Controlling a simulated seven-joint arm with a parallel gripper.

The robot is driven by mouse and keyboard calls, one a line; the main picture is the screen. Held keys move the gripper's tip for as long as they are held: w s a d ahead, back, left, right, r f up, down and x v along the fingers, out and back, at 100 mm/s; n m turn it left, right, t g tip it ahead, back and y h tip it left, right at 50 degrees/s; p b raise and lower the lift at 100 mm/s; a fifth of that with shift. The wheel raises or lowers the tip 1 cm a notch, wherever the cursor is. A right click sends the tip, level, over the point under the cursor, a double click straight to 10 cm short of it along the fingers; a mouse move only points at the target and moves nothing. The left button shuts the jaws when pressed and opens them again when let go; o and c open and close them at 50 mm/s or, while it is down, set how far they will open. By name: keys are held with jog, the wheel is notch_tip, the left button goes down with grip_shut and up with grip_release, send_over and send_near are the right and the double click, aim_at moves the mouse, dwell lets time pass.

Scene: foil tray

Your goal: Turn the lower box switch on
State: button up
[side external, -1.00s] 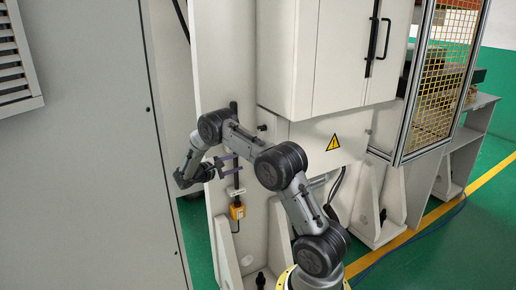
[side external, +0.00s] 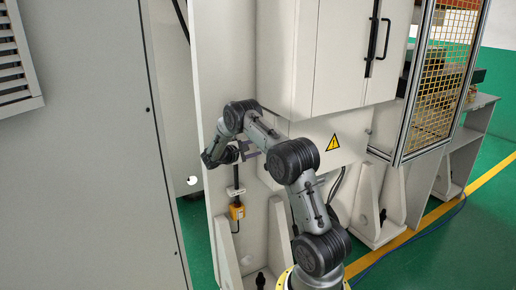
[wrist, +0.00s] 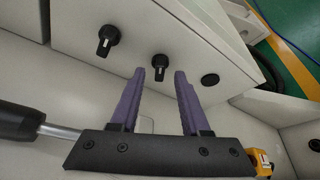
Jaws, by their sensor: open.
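The lower box (side external: 330,142) is the pale box with a yellow warning triangle under the larger cabinet. In the wrist view a pale box face (wrist: 85,15) carries a black knob switch (wrist: 108,38) with a light pointer mark, a second such knob (wrist: 159,65), and a plain round black part (wrist: 210,81). My gripper (wrist: 166,72) is open, with its two purple fingers apart. The second knob shows just beyond the gap between the fingertips; contact cannot be told. In the side view my gripper (side external: 246,153) is left of the lower box, and the knobs are hidden.
An orange box (side external: 237,211) on a cable hangs on the pale panel below my gripper. The upper cabinet (side external: 335,55) overhangs the lower box. A large grey cabinet (side external: 80,190) stands at the left, with a white round spot (side external: 192,181) near its edge.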

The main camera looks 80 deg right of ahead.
jog(key=shift+x, duration=1.25)
grip_shut()
